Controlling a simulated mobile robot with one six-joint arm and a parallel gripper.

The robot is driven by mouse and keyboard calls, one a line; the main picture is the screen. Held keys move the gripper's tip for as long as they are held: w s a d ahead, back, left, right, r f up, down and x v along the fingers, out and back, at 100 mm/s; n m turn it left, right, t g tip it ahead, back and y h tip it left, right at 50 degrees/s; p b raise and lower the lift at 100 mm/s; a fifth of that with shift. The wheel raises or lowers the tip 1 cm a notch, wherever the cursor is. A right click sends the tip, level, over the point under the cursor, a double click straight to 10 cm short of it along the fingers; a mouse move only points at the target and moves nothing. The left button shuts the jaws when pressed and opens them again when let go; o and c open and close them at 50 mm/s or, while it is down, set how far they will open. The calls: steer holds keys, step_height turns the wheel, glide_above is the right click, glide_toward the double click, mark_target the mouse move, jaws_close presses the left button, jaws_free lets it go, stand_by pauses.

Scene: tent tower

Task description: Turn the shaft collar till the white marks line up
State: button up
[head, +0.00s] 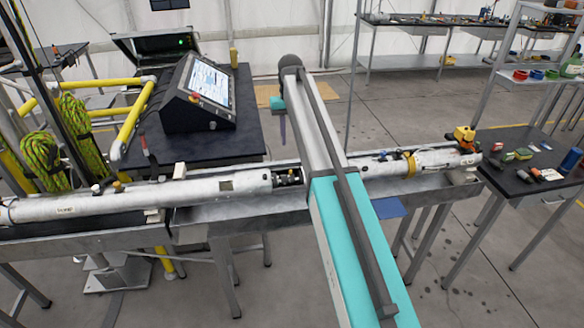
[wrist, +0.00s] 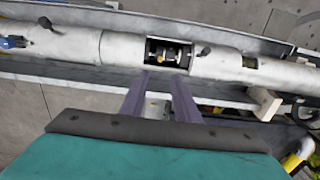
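A long white tube lies in a metal trough. A window cut in its side shows a metal shaft with a collar (wrist: 170,54) and a small brass-coloured part in the wrist view. The same opening (head: 288,177) shows dark fittings in the head view, just left of my arm. I cannot make out the white marks. My gripper (wrist: 160,80) has two purple-grey fingers, held apart with nothing between them. In the wrist view their tips appear just below the window's lower edge; I cannot tell whether they touch the tube. In the head view my arm hides part of the tube.
The tube (head: 130,199) runs along the trough (head: 255,213) across the head view. A black console (head: 199,94) stands on a dark table behind it. A yellow-and-black device (head: 464,138) sits at the tube's right end. A side table with small tools (head: 520,177) stands right.

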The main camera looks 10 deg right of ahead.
mark_target(291, 171)
steer(key=shift+f, duration=0.15)
steer(key=shift+f, duration=6.75)
jaws_close()
steer(key=shift+d, duration=0.35)
steer(key=shift+a, duration=0.25)
